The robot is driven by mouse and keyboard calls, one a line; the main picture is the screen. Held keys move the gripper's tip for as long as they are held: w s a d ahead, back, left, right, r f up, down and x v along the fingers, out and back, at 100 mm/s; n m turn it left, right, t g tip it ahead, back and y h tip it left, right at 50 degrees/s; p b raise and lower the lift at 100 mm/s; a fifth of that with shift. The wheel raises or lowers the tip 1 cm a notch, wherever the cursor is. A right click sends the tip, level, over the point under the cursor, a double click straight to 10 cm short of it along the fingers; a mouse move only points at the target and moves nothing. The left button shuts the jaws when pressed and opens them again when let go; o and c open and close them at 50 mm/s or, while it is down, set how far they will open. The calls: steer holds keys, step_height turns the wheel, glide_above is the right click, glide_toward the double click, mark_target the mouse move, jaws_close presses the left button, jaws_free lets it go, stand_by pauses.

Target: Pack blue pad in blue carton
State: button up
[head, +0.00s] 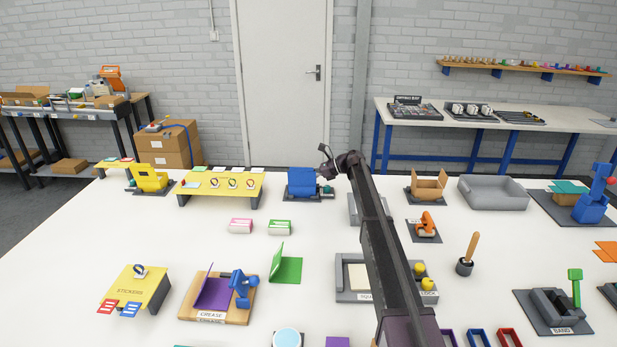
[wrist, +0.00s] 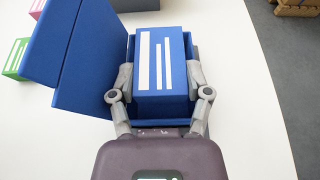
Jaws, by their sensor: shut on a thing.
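In the wrist view my gripper (wrist: 161,85) is shut on the blue pad (wrist: 174,78), one finger on each side. The pad is a blue block with white stripes on its top. It is over the open mouth of the blue carton (wrist: 170,121), whose walls show around it. I cannot tell how far down inside it sits. The carton's blue lid (wrist: 85,45) stands open to the left, with a crease across it. In the head view a blue panel (head: 302,182), apparently this carton's lid, shows at the far middle of the table. The pad is hidden there.
A pink box (head: 240,225) and a green box (head: 280,227) lie in front of the carton. A yellow stand (head: 222,184) is to its left. A grey tray (head: 492,193) is at the far right. The table's edge is close behind the carton.

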steer(key=shift+f, duration=0.3)
stand_by(0.5)
steer(key=o, duration=1.2)
steer(key=shift+r, duration=0.15)
steer(key=shift+r+p, duration=4.8)
steer(key=shift+r, duration=0.1)
steer(key=shift+f, duration=0.1)
